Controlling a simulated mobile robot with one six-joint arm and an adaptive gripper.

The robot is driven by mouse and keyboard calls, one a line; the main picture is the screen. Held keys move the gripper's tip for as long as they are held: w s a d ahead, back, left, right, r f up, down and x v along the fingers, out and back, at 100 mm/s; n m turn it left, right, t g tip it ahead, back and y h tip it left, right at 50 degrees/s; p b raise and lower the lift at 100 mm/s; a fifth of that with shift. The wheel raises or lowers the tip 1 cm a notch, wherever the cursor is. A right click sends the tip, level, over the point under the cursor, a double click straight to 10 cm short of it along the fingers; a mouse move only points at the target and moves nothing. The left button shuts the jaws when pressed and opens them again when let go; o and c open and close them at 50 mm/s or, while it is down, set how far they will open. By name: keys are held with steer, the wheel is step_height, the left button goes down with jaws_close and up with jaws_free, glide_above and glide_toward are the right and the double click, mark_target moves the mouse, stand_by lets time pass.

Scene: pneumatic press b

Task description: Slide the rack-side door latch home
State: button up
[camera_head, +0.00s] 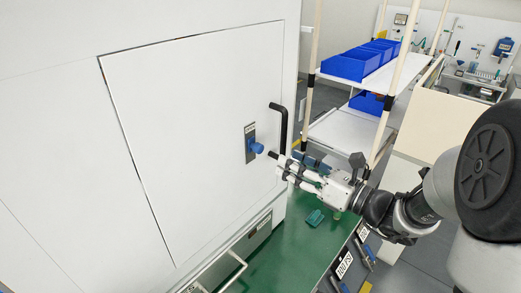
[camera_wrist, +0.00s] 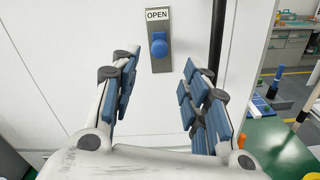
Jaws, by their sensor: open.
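The latch is a blue knob (camera_head: 257,148) on a grey upright plate (camera_head: 250,143) on the white door (camera_head: 190,130). In the wrist view the blue knob (camera_wrist: 159,48) sits low on the plate (camera_wrist: 158,65), under a label reading OPEN (camera_wrist: 157,14). My gripper (camera_head: 285,166) is just right of the knob in the head view. In the wrist view my gripper (camera_wrist: 155,85) is open, its blue-padded fingers either side of the knob's line, apart from it. Nothing is between the fingers. A black door handle (camera_head: 282,125) stands right of the plate.
A green worktop (camera_head: 285,245) lies below, with a small green part (camera_head: 315,217) on it. A shelf rack (camera_head: 345,130) with blue bins (camera_head: 352,64) stands at the right. A drawer handle (camera_head: 232,270) juts out below the door.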

mark_target(262, 149)
steer(key=b+x, duration=0.1)
steer(key=x, duration=1)
steer(key=shift+b, duration=0.35)
steer(key=shift+c, duration=0.3)
jaws_close()
